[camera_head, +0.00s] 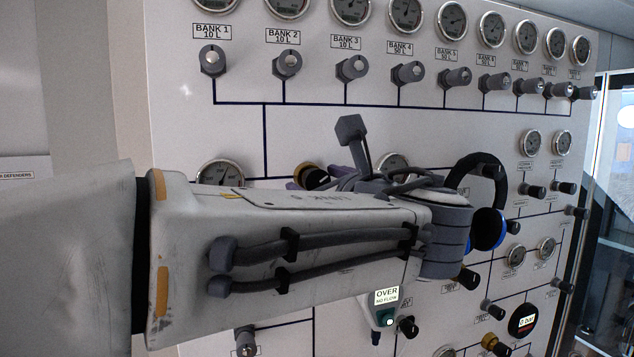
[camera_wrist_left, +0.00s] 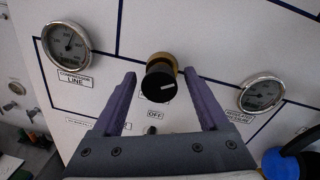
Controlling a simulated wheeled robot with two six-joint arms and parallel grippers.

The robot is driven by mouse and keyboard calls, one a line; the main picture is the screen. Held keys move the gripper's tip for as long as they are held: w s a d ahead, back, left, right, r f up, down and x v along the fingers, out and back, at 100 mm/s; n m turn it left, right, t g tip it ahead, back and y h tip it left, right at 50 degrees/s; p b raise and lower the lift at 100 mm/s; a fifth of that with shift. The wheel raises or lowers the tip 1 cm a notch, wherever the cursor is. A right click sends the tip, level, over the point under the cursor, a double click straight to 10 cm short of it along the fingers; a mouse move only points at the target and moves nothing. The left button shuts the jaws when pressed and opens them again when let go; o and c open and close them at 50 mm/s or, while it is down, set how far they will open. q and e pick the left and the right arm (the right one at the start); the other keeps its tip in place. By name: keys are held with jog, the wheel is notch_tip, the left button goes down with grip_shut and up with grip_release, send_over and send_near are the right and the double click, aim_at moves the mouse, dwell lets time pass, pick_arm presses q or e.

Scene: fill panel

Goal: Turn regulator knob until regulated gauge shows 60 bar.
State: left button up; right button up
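The regulator knob is black with a white mark and a brass collar; it stands out from the white panel in the left wrist view (camera_wrist_left: 158,84) and shows partly behind my arm in the head view (camera_head: 314,178). My left gripper (camera_wrist_left: 159,74) is open, its purple fingers on either side of the knob with gaps visible. The regulated pressure gauge (camera_wrist_left: 262,95) is right of the knob; its needle is too small to read surely. In the head view my wrist hides part of that gauge (camera_head: 393,164). My right gripper is not in view.
The compressor line gauge (camera_wrist_left: 68,50) is left of the knob. A row of bank valves (camera_head: 352,68) runs above my arm. Blue-and-black ear defenders (camera_head: 488,229) are close to the right of my wrist.

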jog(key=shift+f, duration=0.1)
pick_arm(q)
jog(key=b+v, duration=0.4)
jog(key=v, duration=0.6)
jog(key=shift+s+b, duration=0.2)
jog(key=shift+b, duration=0.1)
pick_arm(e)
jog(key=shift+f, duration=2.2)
pick_arm(q)
jog(key=shift+d, duration=0.1)
